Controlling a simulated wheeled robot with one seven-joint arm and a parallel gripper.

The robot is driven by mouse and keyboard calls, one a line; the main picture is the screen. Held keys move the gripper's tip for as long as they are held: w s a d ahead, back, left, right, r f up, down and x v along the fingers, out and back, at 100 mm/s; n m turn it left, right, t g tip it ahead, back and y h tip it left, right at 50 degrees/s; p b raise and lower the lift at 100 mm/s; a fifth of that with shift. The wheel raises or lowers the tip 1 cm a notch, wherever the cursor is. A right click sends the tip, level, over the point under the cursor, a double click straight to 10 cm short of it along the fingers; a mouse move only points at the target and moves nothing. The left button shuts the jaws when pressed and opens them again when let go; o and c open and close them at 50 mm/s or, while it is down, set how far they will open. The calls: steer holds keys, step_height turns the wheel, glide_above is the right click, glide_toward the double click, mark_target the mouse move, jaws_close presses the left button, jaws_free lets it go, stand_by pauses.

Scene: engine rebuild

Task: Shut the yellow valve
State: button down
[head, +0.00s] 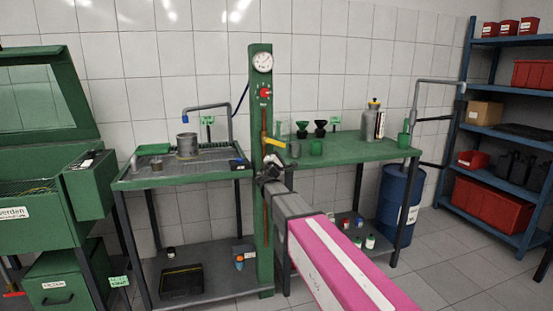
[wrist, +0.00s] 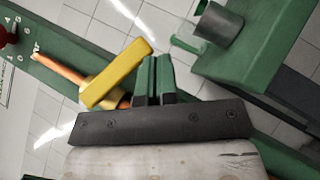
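The yellow valve (head: 275,142) is a flat yellow lever on a copper pipe that runs up the green post. In the head view the lever sticks out to the right of the pipe and slopes slightly down. In the wrist view the lever (wrist: 118,75) lies just left of my fingers, crossing the pipe at an angle. My gripper (wrist: 155,68) has its two green fingers close together, with nothing visible between them. In the head view my gripper (head: 270,165) is just below the lever, in front of the post. Whether a finger touches the lever I cannot tell.
The green post (head: 260,95) carries a gauge (head: 262,62) and a red knob (head: 265,92) above the valve. Green benches stand on both sides; a grey metal pot (head: 187,145) is on the left one.

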steer(key=shift+w+d+r, duration=0.2)
steer(key=shift+d+r, duration=0.35)
steer(key=shift+r, duration=0.3)
steer(key=shift+w+d+r, duration=0.15)
steer(key=shift+d+r, duration=0.35)
steer(key=shift+r, duration=0.3)
